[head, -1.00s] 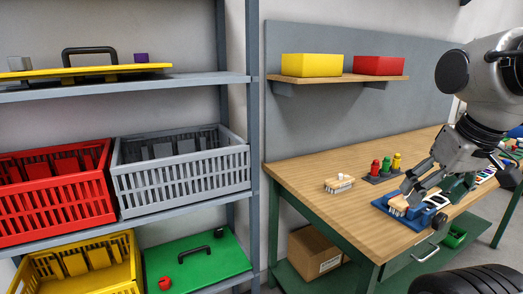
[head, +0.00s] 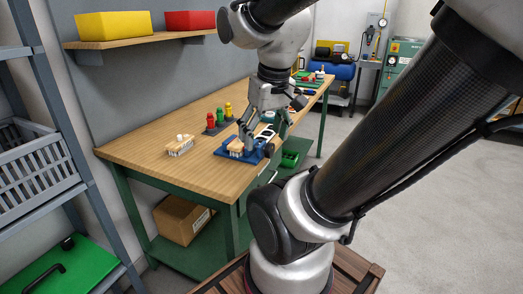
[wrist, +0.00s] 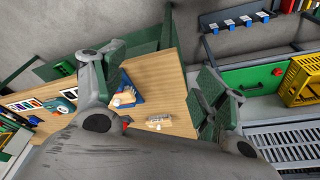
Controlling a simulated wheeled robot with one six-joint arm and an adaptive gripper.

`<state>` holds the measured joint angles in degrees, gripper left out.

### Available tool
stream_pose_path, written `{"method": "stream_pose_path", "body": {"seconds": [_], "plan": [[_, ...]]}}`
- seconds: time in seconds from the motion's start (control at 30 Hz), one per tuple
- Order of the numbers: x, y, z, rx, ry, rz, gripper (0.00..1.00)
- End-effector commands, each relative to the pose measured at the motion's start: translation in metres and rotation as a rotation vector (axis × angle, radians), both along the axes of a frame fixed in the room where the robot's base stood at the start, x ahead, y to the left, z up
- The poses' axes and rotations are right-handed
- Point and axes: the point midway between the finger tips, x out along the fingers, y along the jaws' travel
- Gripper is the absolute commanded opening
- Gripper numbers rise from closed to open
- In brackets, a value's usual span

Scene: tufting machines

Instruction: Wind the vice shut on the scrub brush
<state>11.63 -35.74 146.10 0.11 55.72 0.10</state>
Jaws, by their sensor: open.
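The blue vice (head: 228,154) stands near the bench's front edge, partly hidden behind my gripper. A scrub brush (head: 236,146) with a wooden back sits at it. How tightly the jaws close on it is too small to tell. In the wrist view the vice (wrist: 133,92) and the brush (wrist: 122,99) show between my spread fingers. My gripper (head: 254,140) is open over the vice; it also shows open in the wrist view (wrist: 165,75). Nothing shows held in it. The vice's winding handle cannot be made out clearly.
A second brush (head: 180,146) lies on the wooden bench (head: 150,135) left of the vice. Red, green and yellow pieces (head: 220,118) stand on a dark holder behind. A green bin (head: 290,158) is below the bench front.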

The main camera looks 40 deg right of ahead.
Motion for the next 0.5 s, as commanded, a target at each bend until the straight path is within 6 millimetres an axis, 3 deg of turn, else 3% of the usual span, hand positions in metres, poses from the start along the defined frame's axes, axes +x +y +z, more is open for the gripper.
{"method": "stream_pose_path", "body": {"seconds": [0.03,0.2,0.5], "plan": [[-0.003,-0.016,-0.013,0.017,0.068,-0.079,0.72],[-0.014,-0.054,-0.055,0.162,0.244,-0.348,0.72],[-0.031,-0.081,-0.137,0.656,0.46,-0.887,0.72]]}}
